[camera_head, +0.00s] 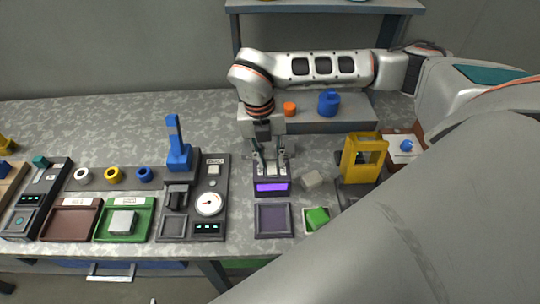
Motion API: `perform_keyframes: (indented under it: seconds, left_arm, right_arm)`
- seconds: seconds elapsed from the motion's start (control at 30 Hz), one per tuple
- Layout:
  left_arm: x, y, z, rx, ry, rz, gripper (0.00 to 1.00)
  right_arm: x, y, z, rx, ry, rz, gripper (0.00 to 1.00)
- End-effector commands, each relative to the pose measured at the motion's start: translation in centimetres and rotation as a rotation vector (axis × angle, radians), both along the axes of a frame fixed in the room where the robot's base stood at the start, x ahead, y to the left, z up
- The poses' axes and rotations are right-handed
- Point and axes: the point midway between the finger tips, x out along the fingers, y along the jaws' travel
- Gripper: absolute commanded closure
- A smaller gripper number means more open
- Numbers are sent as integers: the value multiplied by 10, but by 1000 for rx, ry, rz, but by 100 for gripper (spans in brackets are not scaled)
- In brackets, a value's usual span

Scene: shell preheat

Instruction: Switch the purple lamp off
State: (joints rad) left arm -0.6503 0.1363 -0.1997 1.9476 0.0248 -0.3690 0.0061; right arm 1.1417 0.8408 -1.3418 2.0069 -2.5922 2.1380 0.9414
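The purple lamp (271,187) is a dark box with a bright purple lit panel on its front, standing near the middle of the table. A dark purple-grey square pad (273,220) lies in front of it. My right gripper (270,166) points down directly over the lamp's top, with its two fingers apart. Its fingertips are at or just above the back of the box; I cannot tell whether they touch it. My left gripper is not in view.
Left of the lamp stands a grey gauge panel (218,170) with a blue-handled press (178,150). A blue weight (329,102) and an orange cylinder (289,109) stand behind.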

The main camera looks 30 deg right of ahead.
Motion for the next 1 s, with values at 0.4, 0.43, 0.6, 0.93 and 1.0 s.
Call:
perform_keyframes:
  seconds: [0.4, 0.43, 0.6, 0.93, 1.0]
  left_arm:
    - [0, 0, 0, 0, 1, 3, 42]
    - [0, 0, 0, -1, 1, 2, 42]
    - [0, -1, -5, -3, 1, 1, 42]
    - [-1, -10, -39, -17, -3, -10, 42]
    - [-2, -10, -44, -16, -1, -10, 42]
  right_arm:
    - [0, 0, -1, 0, -1, 0, 100]
    - [0, 0, -1, 0, -1, 0, 100]
    - [0, -1, -3, 16, -10, -1, 100]
    - [-3, -6, -7, 170, -102, -1, 100]
    - [-4, -7, -6, 193, -118, -1, 100]
